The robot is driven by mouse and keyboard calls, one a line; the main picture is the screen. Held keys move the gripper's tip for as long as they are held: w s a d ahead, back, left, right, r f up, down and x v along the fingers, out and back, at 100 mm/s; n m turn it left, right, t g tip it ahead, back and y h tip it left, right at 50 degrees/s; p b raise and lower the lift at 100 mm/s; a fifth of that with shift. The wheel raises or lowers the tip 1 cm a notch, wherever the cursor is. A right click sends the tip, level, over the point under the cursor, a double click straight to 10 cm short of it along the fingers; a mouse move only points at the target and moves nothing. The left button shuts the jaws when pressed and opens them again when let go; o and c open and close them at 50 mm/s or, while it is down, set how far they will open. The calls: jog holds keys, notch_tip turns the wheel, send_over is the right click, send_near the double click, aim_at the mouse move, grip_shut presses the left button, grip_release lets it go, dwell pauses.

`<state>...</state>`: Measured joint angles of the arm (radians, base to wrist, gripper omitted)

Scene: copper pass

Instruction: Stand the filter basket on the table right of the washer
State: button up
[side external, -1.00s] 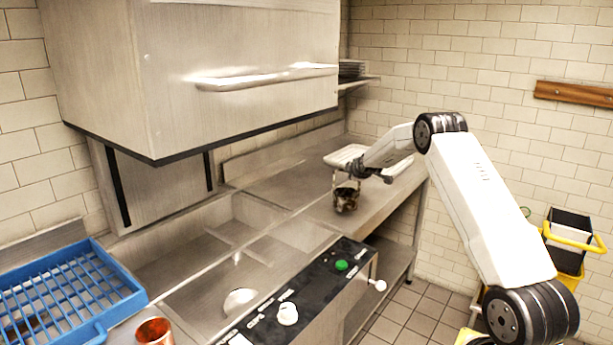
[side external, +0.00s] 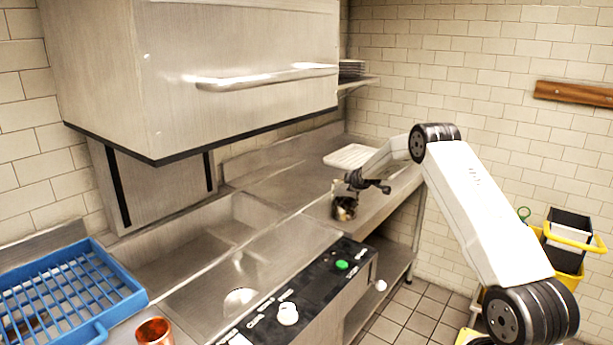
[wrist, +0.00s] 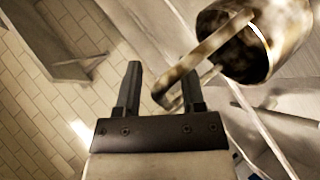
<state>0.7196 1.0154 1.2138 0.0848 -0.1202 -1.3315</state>
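The filter basket (side external: 344,210) is a dark, brownish metal cup with a loop handle, on the steel table (side external: 385,205) right of the washer (side external: 215,85). It looks roughly upright in the side view; its base contact is too small to judge. In the wrist view the basket (wrist: 245,65) is at the upper right, and its handle reaches left towards my fingers. My gripper (wrist: 163,85) is open, its two dark fingers apart, the handle lying near the right finger; I cannot tell whether they touch. In the side view my gripper (side external: 368,184) is just above and right of the basket.
A pale tray (side external: 350,156) lies on the table behind my gripper. The control panel (side external: 310,290) with a green button is in front. A blue rack (side external: 65,290) and a copper cup (side external: 154,331) are at the left. Yellow bins (side external: 568,250) stand at the right.

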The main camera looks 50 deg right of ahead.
jog(key=shift+r, duration=0.15)
jog(key=v, duration=1.2)
dwell(0.6)
dwell(0.5)
jog(key=s+a+f+m+g+y, duration=0.1)
jog(key=a+y, duration=0.2)
jog(key=a, duration=0.9)
jog(key=s+a+f+m+g+y, duration=0.1)
jog(key=a+f+m+y, duration=0.1)
jog(key=a, duration=1)
jog(key=s+a+f+m+g+y, duration=0.2)
jog(key=s+a+m+g, duration=0.1)
jog(key=s+a, duration=1.3)
jog(key=shift+s+a+f+g+y, duration=0.3)
jog(key=shift+a+f+g+y, duration=0.1)
jog(key=shift+a+g, duration=0.2)
